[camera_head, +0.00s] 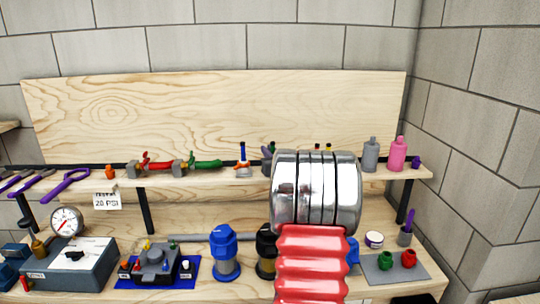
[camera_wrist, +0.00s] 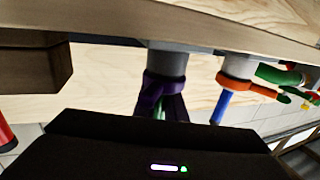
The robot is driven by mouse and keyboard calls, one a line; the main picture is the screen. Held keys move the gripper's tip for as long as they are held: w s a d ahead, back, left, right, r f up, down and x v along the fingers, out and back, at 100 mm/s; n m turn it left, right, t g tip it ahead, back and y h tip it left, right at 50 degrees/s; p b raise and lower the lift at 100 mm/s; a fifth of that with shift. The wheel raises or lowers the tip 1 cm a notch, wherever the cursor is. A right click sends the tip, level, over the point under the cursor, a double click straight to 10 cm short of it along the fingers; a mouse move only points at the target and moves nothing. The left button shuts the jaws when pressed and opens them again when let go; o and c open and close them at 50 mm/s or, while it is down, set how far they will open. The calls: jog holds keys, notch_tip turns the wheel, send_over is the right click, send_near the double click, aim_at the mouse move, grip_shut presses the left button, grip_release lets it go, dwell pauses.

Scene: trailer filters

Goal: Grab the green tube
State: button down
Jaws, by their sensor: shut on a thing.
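The green tube (camera_wrist: 160,112) shows in the wrist view as a thin pale green strip, by a purple ring on a grey holder (camera_wrist: 166,63). My gripper (camera_wrist: 164,106) comes from the lower edge of that view, its dark fingers on either side of the strip. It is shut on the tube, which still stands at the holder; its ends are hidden. In the head view my silver and red arm hides my gripper and most of the tube's place on the upper shelf.
An orange holder with a blue tool (camera_head: 243,162) stands close beside, on the upper shelf (camera_head: 215,181). The bench below holds a gauge box (camera_head: 68,268) and blue filter (camera_head: 224,250).

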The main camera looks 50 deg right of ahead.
notch_tip(320, 180, up, 10)
dwell(0.6)
dwell(0.4)
